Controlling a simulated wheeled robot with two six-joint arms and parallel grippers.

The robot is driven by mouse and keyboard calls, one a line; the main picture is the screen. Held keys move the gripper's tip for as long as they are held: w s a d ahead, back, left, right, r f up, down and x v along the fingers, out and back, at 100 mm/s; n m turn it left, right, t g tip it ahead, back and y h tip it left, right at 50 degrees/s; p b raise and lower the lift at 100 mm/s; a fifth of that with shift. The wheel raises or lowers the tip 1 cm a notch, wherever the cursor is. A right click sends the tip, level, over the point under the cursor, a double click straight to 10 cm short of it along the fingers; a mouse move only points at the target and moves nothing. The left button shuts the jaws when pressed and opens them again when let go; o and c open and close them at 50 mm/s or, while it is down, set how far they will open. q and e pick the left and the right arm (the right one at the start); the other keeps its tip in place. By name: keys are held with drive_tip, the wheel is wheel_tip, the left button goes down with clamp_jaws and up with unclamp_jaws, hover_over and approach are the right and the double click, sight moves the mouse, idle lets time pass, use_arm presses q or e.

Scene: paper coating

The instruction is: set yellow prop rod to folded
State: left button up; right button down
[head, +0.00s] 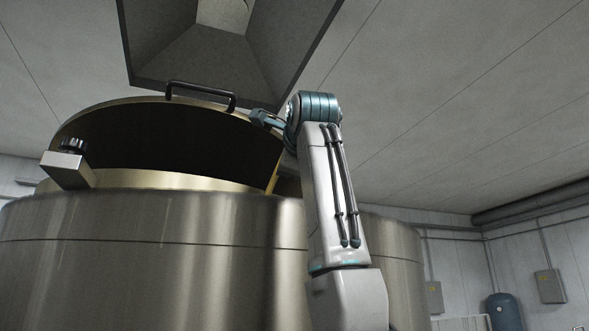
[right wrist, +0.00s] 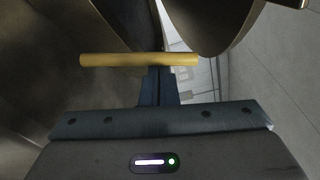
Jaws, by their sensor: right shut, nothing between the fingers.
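The yellow prop rod (right wrist: 120,60) lies across the right wrist view just beyond my fingertips. In the head view a thin yellow strip, likely the same rod (head: 272,179), stands between the vessel rim and the raised lid (head: 165,135). My right gripper (right wrist: 157,72) is shut and empty, its fingertips close to the rod at its middle; I cannot tell whether they touch. In the head view the right arm rises from below, with its wrist by the lid's right edge. My left gripper is not in view.
The large steel vessel (head: 150,235) fills the lower left. A black handle (head: 200,91) sits on the lid, and a block with a dark knob (head: 68,168) is at the rim's left. A grey hood (head: 285,45) hangs above. Open room lies to the right.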

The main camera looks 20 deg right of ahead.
drive_tip(key=shift+a+r+n, duration=0.3)
drive_tip(key=shift+a+n, duration=0.6)
drive_tip(key=shift+n, duration=0.1)
drive_tip(key=shift+a+p, duration=0.15)
drive_tip(key=shift+p, duration=0.2)
drive_tip(key=shift+a, duration=0.25)
